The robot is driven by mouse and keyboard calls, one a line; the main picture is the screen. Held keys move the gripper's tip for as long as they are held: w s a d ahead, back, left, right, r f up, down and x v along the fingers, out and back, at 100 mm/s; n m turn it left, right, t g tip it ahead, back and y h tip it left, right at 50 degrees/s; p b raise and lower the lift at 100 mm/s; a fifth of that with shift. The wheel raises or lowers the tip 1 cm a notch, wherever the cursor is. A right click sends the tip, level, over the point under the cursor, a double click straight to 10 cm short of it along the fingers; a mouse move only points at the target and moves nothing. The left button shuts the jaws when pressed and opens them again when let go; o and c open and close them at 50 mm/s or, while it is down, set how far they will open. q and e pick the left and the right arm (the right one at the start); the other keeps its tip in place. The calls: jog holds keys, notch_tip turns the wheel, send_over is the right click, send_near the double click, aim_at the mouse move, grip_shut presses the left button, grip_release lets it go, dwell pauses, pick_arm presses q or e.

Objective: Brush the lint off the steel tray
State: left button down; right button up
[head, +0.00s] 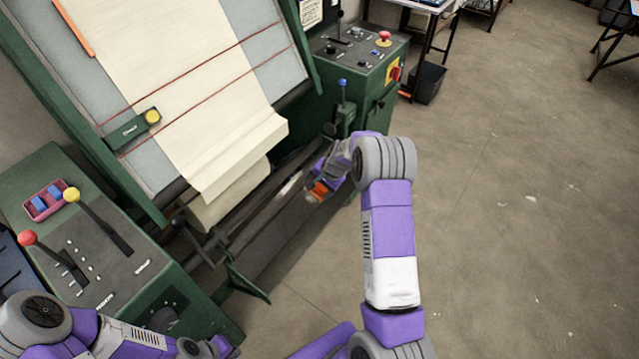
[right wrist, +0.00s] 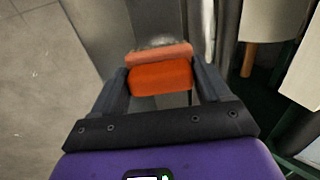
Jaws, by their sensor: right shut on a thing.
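My right gripper (head: 322,186) reaches down to the lower front of the green folding machine, below the hanging cloth. It is shut on an orange brush (right wrist: 160,77), which also shows small in the head view (head: 319,190). Pale, blurred bristles (right wrist: 158,43) show at the brush's far end, against a grey metal surface (right wrist: 157,18) that appears to be the steel tray. In the head view the tray is a long dark strip (head: 262,212) under the cloth, partly hidden. I cannot make out lint. My left gripper (head: 208,347) is at the bottom edge, too cut off to judge.
Cream cloth (head: 215,125) hangs down the machine's sloping bed. A lever console (head: 100,250) with a pink tray (head: 46,205) stands at left. A control box (head: 365,60) stands behind my right gripper. The concrete floor at right is open.

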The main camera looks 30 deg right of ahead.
aim_at(315, 192)
jog(key=shift+b+x, duration=1.8)
jog(key=shift+x, duration=1.15)
jog(key=shift+b+x, duration=0.7)
jog(key=shift+x, duration=0.35)
jog(key=shift+w+d+r+b, duration=0.1)
jog(key=shift+w+d+b, duration=0.25)
jog(key=shift+d, duration=0.55)
jog(key=shift+w+d+b, duration=0.25)
jog(key=shift+w+d, duration=0.1)
jog(key=shift+d, duration=0.6)
jog(key=shift+w+d+b, duration=0.25)
jog(key=shift+d+b, duration=0.05)
jog(key=shift+d, duration=0.3)
jog(key=shift+w+d+b, duration=0.3)
jog(key=shift+d, duration=0.3)
jog(key=shift+w+d, duration=0.2)
jog(key=shift+d, duration=0.3)
jog(key=shift+s+a, duration=0.15)
jog(key=shift+a, duration=0.25)
jog(key=shift+s+a+p, duration=0.2)
jog(key=shift+s+a, duration=0.25)
jog(key=shift+a, duration=0.65)
jog(key=shift+s+a+p, duration=0.15)
jog(key=shift+s+a, duration=0.3)
jog(key=shift+a, duration=0.6)
jog(key=shift+s+a+p, duration=0.2)
jog(key=shift+s+a, duration=0.25)
jog(key=shift+a, duration=0.65)
